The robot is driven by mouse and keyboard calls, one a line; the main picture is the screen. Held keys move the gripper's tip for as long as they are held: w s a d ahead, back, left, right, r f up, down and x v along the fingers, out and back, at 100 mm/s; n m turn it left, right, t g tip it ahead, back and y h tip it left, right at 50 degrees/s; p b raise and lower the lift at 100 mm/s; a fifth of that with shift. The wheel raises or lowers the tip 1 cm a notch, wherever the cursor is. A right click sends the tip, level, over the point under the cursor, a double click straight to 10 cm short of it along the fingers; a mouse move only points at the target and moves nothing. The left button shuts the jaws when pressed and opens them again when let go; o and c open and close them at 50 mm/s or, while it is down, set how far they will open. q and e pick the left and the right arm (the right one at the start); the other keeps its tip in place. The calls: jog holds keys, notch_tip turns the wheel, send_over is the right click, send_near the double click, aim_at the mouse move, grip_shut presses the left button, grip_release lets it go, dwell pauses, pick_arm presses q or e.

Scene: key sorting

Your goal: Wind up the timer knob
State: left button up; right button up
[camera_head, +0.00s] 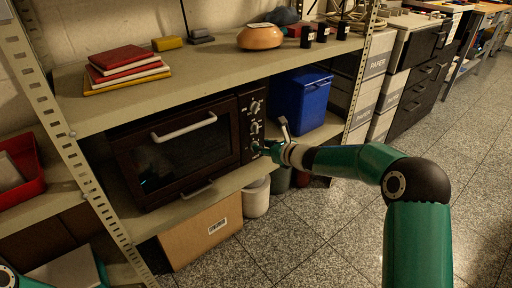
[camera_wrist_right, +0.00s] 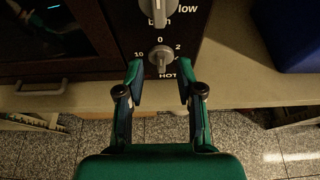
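A dark oven (camera_head: 165,150) stands on the middle shelf, its door shut, with a control panel (camera_head: 250,130) of several knobs on its right side. The timer knob (camera_wrist_right: 161,57) is the lowest one, grey, with a dial marked 0, 2, 4 and 10 around it. My right gripper (camera_wrist_right: 161,82) is open, its two fingertips apart to the left and right just below the knob in the wrist view; I cannot tell whether they touch it. In the head view my right gripper (camera_head: 270,148) is at the panel's lower end and partly hides this knob. My left gripper is not in view.
A blue bin (camera_head: 302,97) stands right of the oven. A shelf upright (camera_head: 362,65) rises beyond it. The upper shelf (camera_head: 210,65) holds books, a sponge and an orange pot. A cardboard box (camera_head: 203,232) and a white tub (camera_head: 256,198) are below. The floor at right is mostly clear.

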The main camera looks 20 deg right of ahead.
jog(key=shift+x, duration=1.3)
jog(key=shift+c, duration=0.3)
grip_shut()
